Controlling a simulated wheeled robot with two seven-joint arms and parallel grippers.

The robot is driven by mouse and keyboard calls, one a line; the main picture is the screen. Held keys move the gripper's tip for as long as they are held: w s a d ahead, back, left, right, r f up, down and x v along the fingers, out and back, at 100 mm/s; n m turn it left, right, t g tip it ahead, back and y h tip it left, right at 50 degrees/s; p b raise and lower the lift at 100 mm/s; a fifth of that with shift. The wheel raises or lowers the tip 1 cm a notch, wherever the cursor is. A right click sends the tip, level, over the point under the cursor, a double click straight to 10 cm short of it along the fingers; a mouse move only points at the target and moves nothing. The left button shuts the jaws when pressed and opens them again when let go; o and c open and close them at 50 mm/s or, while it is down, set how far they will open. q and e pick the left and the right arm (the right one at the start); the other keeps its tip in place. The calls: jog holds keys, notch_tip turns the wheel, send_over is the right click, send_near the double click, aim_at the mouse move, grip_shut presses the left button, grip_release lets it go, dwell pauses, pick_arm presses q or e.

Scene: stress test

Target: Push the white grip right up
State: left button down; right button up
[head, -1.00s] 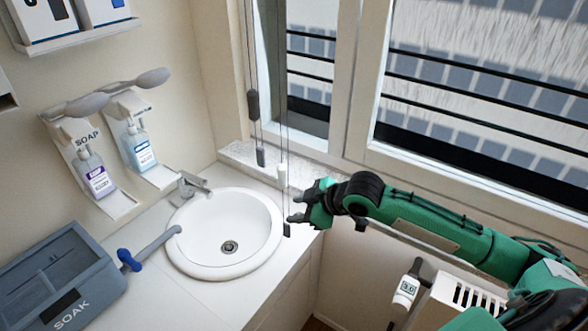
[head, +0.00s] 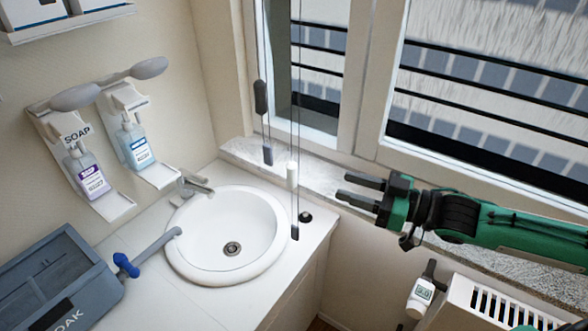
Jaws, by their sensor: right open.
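The white grip (head: 292,174) is a small upright cylinder on a thin hanging cord, in front of the window sill and just right of the sink. My right gripper (head: 344,187) comes in from the right in the head view. Its two dark fingers are apart, empty and pointing left at the white grip. A visible gap lies between the fingertips and the grip, which sits slightly higher in the picture. A black end piece (head: 295,232) hangs lower on the cord. My left gripper is not in view.
The round sink (head: 262,262), a black knob (head: 305,216) and the window frame (head: 368,90) are close by. A radiator (head: 490,305) stands lower right.

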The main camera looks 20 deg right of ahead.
aim_at(292, 170)
jog(key=shift+p+x, duration=0.7)
jog(key=shift+x, duration=6.05)
grip_shut()
